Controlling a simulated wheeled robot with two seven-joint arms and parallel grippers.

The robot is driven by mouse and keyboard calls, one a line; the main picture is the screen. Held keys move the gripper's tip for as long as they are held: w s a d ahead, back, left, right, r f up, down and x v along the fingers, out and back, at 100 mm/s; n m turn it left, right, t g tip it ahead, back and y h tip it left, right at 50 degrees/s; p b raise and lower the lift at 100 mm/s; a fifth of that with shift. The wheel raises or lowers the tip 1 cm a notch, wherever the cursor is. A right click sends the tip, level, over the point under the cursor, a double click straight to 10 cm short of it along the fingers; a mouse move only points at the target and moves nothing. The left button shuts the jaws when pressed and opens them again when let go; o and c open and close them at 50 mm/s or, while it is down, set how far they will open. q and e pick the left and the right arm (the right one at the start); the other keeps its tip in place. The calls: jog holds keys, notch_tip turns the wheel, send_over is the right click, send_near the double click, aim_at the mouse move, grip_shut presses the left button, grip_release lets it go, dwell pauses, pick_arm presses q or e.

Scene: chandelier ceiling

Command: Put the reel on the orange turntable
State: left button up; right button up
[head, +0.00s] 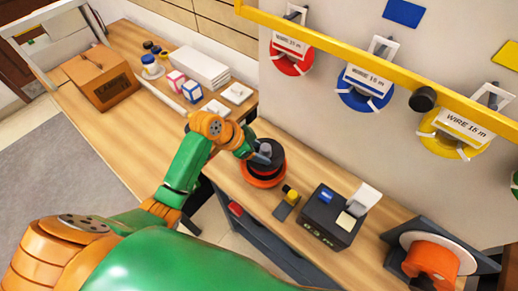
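The orange turntable (262,182) is a low round disc on the wooden workbench, near the middle of the head view. A dark, round, reel-like piece (272,170) sits over it; whether it is the reel or part of the turntable is unclear. My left gripper (262,155) reaches in from the left and is right at the top of this dark piece. The fingertips are small and dark against it, so I cannot tell whether they grip it. Wire reels hang on the wall: red (291,54), blue (365,90) and yellow (454,134). My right gripper is out of view.
A black box device (325,215) and a small yellow-topped item (290,195) stand right of the turntable. An orange roll on a white disc (432,258) is at lower right. A yellow rail (390,70) crosses before the wall. A cardboard box (100,77) sits at left.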

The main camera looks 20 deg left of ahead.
pick_arm(q)
jog(key=shift+w+d, duration=0.1)
jog(key=shift+w, duration=0.05)
jog(key=shift+r, duration=0.35)
jog(key=b+v, duration=0.1)
jog(key=v, duration=1)
jog(key=shift+a, duration=0.2)
jog(key=shift+r, duration=0.15)
